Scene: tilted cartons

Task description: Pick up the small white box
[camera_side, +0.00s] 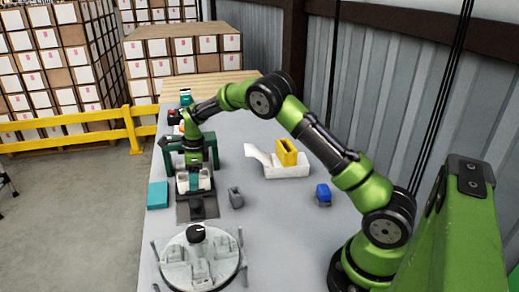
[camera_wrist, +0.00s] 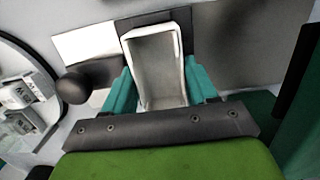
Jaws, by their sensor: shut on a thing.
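The small white box (camera_wrist: 155,62) is an open-topped, pale tray-like box, seen in the wrist view with its hollow inside facing the camera. The teal fingers of my gripper (camera_wrist: 160,92) stand on its left and right sides and are shut on it. In the side view my gripper (camera_side: 194,175) is at the left of the table, pointing down, and the white box (camera_side: 203,184) shows pale around the fingers there. I cannot tell whether the box touches the surface below it. Its lower part is hidden by the gripper mount in the wrist view.
A dark plate (camera_side: 197,211) with a black knob lies just in front. A teal box (camera_side: 157,196) is to the left and a grey block (camera_side: 236,198) to the right. A round fixture (camera_side: 175,278) stands nearest. A white holder (camera_side: 292,171) with a yellow bin and a blue block (camera_side: 323,191) are farther right.

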